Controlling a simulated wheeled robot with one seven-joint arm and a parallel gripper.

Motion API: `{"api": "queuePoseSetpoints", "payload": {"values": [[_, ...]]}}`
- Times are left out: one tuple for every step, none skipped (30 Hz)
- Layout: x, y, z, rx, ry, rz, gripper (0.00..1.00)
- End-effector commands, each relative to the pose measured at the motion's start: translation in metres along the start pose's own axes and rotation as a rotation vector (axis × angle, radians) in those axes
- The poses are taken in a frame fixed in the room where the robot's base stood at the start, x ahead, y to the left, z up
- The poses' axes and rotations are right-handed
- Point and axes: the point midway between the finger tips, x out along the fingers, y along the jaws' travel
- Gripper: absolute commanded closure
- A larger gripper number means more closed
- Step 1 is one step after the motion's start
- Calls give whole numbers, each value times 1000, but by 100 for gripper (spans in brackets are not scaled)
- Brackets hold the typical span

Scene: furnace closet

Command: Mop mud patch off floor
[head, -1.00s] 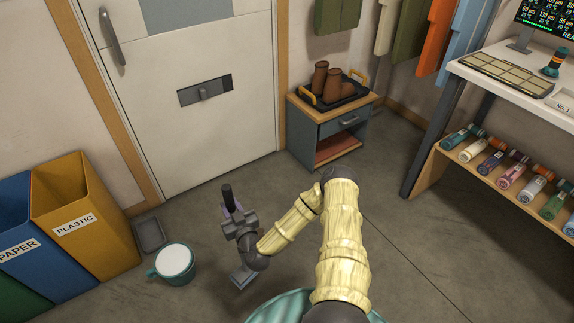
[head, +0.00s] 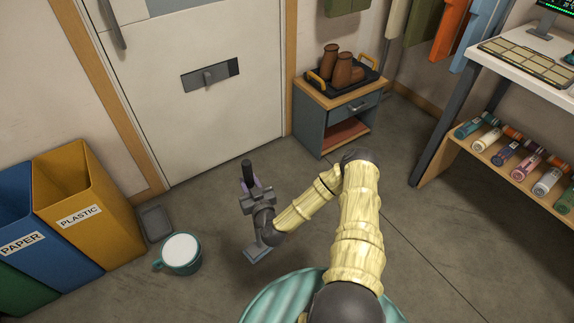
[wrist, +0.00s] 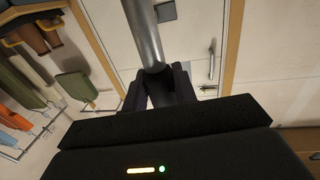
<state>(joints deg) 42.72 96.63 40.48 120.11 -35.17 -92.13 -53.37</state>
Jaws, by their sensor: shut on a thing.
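My gripper (head: 254,190) is low over the floor in front of the door, shut on a grey pole (wrist: 147,40), which looks like the mop's handle. In the head view a dark rod end (head: 247,170) sticks up at my gripper. A flat blue-grey piece (head: 257,250) shows beneath my wrist, close to the floor; I cannot tell whether it is the mop head. In the wrist view the dark fingers lie on both sides of the pole. I cannot make out a mud patch on the grey floor (head: 200,215).
A teal bucket (head: 181,255) with a white top stands left of my gripper, beside a grey tray (head: 156,222) and the yellow plastic bin (head: 90,215). A cabinet (head: 335,120) with brown boots stands by the door (head: 200,110). A bottle shelf (head: 520,165) is at right. Floor between is clear.

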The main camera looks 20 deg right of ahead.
Motion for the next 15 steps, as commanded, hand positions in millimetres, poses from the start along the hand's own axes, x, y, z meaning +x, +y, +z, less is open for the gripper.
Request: {"api": "queuePoseSetpoints", "payload": {"values": [[2, 3, 3, -5, 6, -5, 100], [4, 4, 6, -5, 6, -9, 100], [5, 7, 9, -5, 6, -16, 100], [7, 10, 11, -6, 7, -22, 100], [9, 12, 13, -6, 7, -28, 100], [11, 16, 17, -8, 7, -38, 100], [13, 19, 20, -8, 7, -45, 100], [15, 22, 22, -8, 8, -52, 100], [18, 27, 25, -9, 8, -63, 100], [20, 30, 28, -9, 7, -70, 100], [22, 34, 29, -9, 9, -78, 100], [24, 38, 32, -9, 8, -88, 100], [26, 42, 34, -9, 8, -95, 100], [28, 45, 36, -9, 9, -101, 100], [30, 50, 38, -9, 8, -111, 100]]}}
